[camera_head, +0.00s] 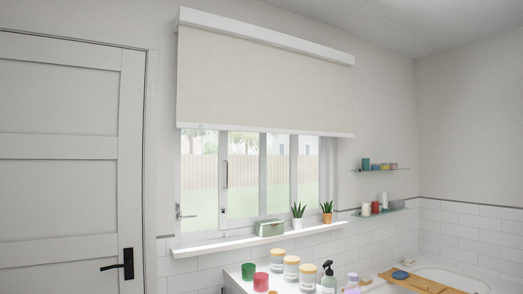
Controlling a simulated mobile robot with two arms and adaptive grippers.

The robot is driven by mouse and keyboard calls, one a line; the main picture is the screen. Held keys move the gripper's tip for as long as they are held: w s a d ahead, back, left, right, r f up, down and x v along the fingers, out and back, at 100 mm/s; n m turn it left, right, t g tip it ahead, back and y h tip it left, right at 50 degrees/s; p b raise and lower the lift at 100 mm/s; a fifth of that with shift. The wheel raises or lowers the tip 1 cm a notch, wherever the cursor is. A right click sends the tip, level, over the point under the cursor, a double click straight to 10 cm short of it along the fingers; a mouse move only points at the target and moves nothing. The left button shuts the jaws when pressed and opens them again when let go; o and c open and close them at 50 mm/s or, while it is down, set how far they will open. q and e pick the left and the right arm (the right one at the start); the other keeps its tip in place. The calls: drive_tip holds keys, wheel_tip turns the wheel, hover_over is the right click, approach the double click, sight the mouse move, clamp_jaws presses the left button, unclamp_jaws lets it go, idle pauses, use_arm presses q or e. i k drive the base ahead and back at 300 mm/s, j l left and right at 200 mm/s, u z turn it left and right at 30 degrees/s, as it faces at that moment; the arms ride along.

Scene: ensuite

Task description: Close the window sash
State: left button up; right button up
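The white-framed window (260,180) is in the middle of the wall, its upper part hidden by a cream roller blind (264,80). Upright frame members split it into several panes. A sash stile with a slim dark vertical handle (226,174) stands left of the middle. A small metal fitting (184,213) sits at the lower left of the frame. A fence and grass show through the panes. I cannot tell how far the sash stands open. Neither of my grippers is in view.
A bath with a wooden tray (420,282) is at right. A closed-looking white door (70,165) is at left.

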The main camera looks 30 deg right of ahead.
sight(224, 223)
drive_tip(key=z, duration=0.75)
drive_tip(key=i+j+z, duration=0.15)
drive_tip(key=j+z, duration=0.25)
drive_tip(key=i+j+z, duration=0.1)
drive_tip(key=j+z, duration=0.15)
drive_tip(key=z, duration=0.2)
drive_tip(key=j+z, duration=1.25)
